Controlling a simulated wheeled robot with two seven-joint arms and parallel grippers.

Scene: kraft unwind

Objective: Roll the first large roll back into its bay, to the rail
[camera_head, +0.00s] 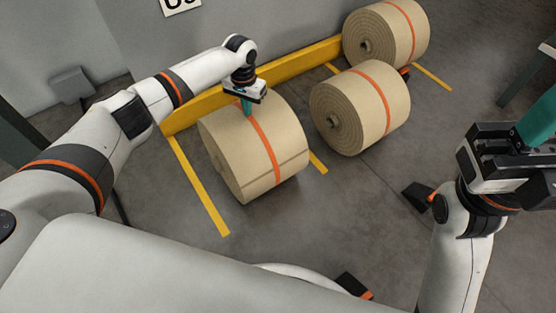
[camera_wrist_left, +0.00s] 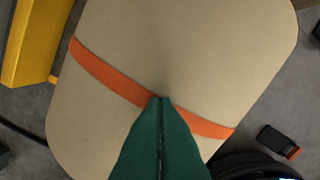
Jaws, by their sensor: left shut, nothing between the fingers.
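The nearest large kraft roll (camera_head: 290,130), tan with an orange band, lies on its side between yellow floor lines, close to the yellow rail (camera_head: 300,64). I cannot tell whether roll and rail touch. My left gripper (camera_head: 248,111) is shut and empty, its green fingertips against or just over the roll's upper surface by the band. In the left wrist view the closed fingers (camera_wrist_left: 160,101) point at the band on the roll (camera_wrist_left: 205,45), with the rail (camera_wrist_left: 35,40) at upper left. My right gripper (camera_head: 541,118) is at the right edge, partly cut off.
Two more banded rolls, a middle one (camera_head: 352,105) and a far one (camera_head: 400,28), lie to the right. Yellow floor lines (camera_head: 200,187) mark the bays. A dark wedge-like block (camera_head: 418,195) sits on the floor. Open grey floor lies in front of the rolls.

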